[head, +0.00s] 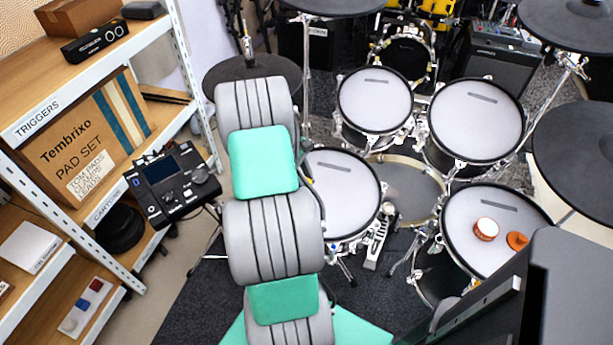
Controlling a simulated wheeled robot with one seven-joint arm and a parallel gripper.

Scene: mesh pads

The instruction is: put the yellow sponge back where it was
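I see no yellow sponge in the head view. My gripper's fingers do not show either. My grey and teal arm rises through the middle of the view and covers part of the floor and drum kit behind it. An orange-and-white round tub (486,229) and an orange lid-like piece (517,241) lie on the front right drum pad (470,252).
Shelves at the left hold a Tembrixo pad set box (85,140), a black box (95,45) and a white tray (86,306) with small coloured blocks. A drum module (172,183) stands beside them. Mesh pads (475,118), cymbals (568,12) and stands crowd the right.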

